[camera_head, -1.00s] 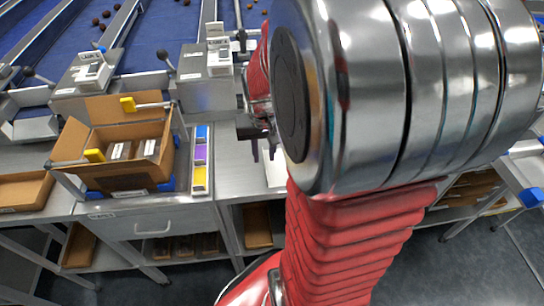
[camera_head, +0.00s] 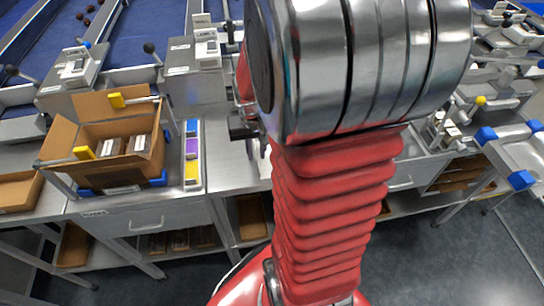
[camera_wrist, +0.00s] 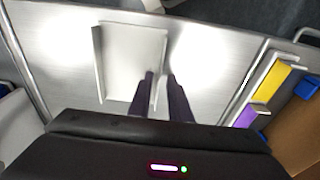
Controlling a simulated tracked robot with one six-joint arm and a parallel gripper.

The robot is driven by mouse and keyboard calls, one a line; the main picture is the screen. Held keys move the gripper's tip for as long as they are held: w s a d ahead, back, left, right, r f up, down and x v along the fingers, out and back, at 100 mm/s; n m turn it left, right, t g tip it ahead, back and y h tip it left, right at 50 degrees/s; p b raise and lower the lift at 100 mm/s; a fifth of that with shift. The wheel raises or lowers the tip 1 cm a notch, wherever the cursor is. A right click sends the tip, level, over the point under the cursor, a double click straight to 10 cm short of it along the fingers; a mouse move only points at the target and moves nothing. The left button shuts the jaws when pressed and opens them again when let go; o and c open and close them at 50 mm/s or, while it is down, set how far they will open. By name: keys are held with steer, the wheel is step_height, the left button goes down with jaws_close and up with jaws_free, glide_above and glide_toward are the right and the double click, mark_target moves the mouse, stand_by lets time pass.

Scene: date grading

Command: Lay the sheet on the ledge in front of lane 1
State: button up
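A pale, flat white sheet (camera_wrist: 132,58) lies in a shallow tray with raised side rims (camera_wrist: 98,65) on the steel worktop in the wrist view. The left finger overlaps the sheet's lower right part and the right finger is just outside the right rim. I cannot tell their height above it. In the head view my arm hides most of the gripper and the tray; a pale sliver, perhaps the tray or sheet, shows beside the arm. I cannot read which lane is lane 1.
An open cardboard box (camera_head: 103,155) with small packs stands left on the worktop. A holder with blue, purple and yellow blocks (camera_head: 192,155) is beside it. Lane ends with grey boxes (camera_head: 194,72) and levers line the back. A blue-cornered stand (camera_head: 510,158) is at right.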

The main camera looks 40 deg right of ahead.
jaws_close()
stand_by(0.3)
step_height(320, 180, up, 10)
stand_by(0.6)
stand_by(0.4)
